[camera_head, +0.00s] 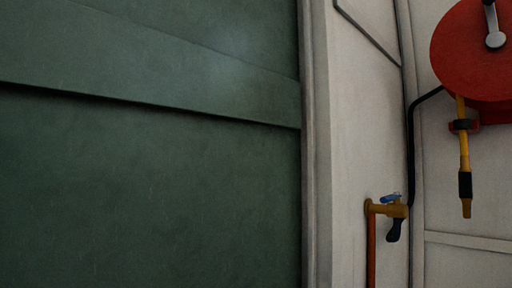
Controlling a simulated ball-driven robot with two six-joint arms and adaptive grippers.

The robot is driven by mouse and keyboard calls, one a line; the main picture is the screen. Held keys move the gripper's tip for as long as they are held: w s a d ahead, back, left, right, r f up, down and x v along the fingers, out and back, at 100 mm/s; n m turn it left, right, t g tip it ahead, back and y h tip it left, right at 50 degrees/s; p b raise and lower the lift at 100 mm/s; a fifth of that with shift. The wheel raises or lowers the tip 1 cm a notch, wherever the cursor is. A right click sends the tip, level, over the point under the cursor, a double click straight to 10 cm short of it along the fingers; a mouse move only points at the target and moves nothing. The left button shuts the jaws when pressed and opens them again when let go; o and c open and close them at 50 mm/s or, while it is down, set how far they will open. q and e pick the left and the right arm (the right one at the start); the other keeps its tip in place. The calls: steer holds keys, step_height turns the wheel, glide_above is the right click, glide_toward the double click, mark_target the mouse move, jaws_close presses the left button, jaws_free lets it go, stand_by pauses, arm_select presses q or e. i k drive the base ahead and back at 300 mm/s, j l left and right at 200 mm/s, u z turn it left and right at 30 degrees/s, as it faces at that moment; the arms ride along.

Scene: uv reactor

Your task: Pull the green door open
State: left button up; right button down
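The green door (150,190) fills the left and middle of the head view. It is a dark green panel with a raised band (150,70) slanting across its upper part. Its right edge meets a pale frame (316,150). No handle shows on the visible part, and its left, top and bottom edges are outside the view. Whether it is ajar cannot be told. Neither of my grippers is in view.
Right of the frame is a pale wall (360,120). A red hose reel (470,65) with a yellow nozzle (464,155) hangs there. Below it, a brass tap with a blue lever (388,209) joins an orange pipe (371,255) and a black hose (411,150).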

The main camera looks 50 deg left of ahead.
mark_target(144, 143)
steer(key=u, duration=0.4)
steer(key=i+l+u, duration=0.1)
steer(key=u, duration=0.3)
steer(key=l+u, duration=0.15)
steer(key=u, duration=0.3)
steer(key=l+u, duration=0.1)
steer(key=u, duration=0.3)
